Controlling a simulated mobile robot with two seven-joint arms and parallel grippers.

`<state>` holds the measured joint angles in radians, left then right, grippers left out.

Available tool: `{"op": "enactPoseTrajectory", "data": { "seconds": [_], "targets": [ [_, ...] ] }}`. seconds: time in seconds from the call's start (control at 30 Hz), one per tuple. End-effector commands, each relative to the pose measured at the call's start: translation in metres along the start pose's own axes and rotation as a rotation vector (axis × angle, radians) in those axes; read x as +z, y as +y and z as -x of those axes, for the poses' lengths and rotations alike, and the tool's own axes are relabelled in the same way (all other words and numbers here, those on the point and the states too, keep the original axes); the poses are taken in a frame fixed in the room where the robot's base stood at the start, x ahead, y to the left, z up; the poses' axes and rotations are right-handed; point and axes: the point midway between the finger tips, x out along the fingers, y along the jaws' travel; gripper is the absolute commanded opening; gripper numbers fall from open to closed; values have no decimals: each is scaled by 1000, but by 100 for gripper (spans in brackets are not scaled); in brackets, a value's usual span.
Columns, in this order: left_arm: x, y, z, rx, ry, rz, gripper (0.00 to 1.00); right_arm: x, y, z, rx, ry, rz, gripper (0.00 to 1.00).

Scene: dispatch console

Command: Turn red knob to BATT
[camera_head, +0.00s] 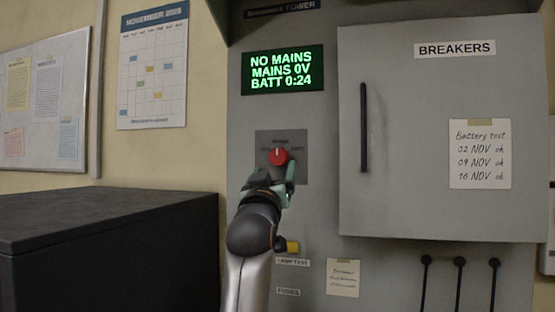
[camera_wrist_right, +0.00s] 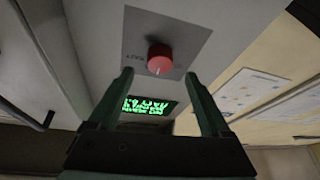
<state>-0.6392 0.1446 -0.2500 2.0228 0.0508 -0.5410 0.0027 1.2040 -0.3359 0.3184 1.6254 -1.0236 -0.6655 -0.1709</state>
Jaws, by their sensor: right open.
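The red knob (camera_head: 278,156) sits on a darker grey plate (camera_head: 300,143) on the cabinet front. Its pale mark points about straight up, and a label that looks like BATT stands to its right. The plate's other lettering is too small or hidden to read. My right gripper (camera_head: 280,175) is just below and in front of the knob, hiding the plate's lower part. In the right wrist view the knob (camera_wrist_right: 160,58) lies beyond and between the fingertips of the open gripper (camera_wrist_right: 159,78), apparently not gripped. My left gripper is not in view.
A green display (camera_head: 283,70) above the knob reads NO MAINS, MAINS 0V, BATT 0:24. The breakers door (camera_head: 420,100) with its black handle (camera_head: 364,128) stands to the right. A yellow button (camera_head: 293,247) is below, and a black box (camera_head: 110,245) is at left.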

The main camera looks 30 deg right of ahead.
Motion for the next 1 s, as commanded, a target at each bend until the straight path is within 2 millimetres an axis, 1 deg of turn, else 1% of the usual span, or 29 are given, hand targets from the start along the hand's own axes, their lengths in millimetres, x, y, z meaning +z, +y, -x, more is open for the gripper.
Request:
{"op": "enactPoseTrajectory", "data": {
  "seconds": [0.03,0.1,0.2,0.3,0.5,0.77,1.0],
  "targets": [
    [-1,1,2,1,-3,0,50,-2,1,-12,1,0,2,82],
    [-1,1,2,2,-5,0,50,-2,1,-23,1,0,1,82],
    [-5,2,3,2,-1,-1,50,-2,1,-38,1,0,0,82],
    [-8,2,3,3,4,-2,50,-1,1,-48,1,0,2,82],
    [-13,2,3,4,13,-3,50,0,0,-57,1,0,0,82],
    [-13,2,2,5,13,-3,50,0,0,-57,1,0,-1,82],
    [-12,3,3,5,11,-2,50,0,0,-57,0,0,0,56]
  ]
}}
